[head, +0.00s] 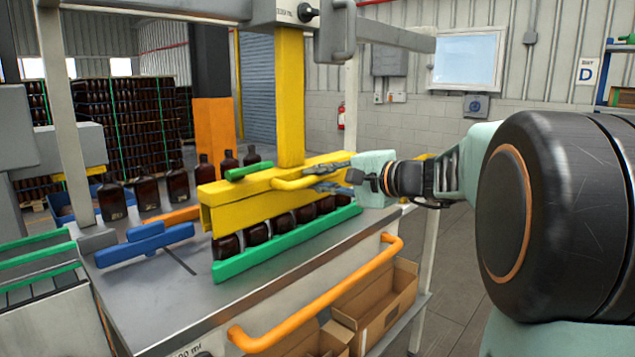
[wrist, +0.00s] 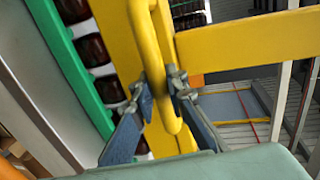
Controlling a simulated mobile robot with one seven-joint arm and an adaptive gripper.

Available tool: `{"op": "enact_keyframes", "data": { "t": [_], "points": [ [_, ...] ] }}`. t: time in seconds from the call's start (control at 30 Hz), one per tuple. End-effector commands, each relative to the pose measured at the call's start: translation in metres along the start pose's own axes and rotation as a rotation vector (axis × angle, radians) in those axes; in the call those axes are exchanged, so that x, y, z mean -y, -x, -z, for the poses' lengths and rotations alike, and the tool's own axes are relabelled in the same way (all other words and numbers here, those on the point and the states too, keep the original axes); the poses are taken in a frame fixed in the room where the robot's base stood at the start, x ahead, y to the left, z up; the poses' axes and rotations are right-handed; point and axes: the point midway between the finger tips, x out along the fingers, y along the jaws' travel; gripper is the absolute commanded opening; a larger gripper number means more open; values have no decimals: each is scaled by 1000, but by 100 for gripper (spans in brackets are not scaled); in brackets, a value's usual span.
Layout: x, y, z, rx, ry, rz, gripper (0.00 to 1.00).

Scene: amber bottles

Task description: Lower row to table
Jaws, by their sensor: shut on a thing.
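A yellow beam (head: 228,212) hangs from a yellow column (head: 290,100) over the steel table (head: 200,312). A row of several amber bottles (head: 257,233) shows under the beam, behind a green rail (head: 290,245). The rail hides their bases, so I cannot tell whether they touch the table. My gripper (head: 328,178) is at the beam's yellow handle (head: 292,183). In the wrist view my gripper (wrist: 165,95) is shut on the handle (wrist: 160,55), one finger on each side. The bottles (wrist: 92,50) also show there beside the green rail (wrist: 68,60).
Several loose amber bottles (head: 177,187) stand behind the beam. A blue stop (head: 145,245) lies left of the row. An orange bar (head: 320,300) runs along the table's front, above cardboard boxes (head: 385,305). Bare steel lies in front of the green rail.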

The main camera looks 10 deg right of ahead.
Motion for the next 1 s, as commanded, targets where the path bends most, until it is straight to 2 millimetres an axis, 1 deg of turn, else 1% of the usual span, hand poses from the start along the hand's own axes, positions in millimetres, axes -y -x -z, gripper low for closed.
{"op": "enact_keyframes", "data": {
  "t": [0.03, 0.37, 0.4, 0.53, 0.83, 0.93, 1.0],
  "points": [
    [-10, -1, 0, 2, -4, -15, 0],
    [-13, -1, 0, 2, -7, -18, 0],
    [-13, -1, 0, 2, -7, -19, 17],
    [-12, -1, 0, 2, -7, -18, 32],
    [-8, 1, 0, 1, -4, -11, 32],
    [-7, 10, 1, -2, -3, -11, 32],
    [-7, 21, 1, -2, -3, -10, 32]
  ]
}}
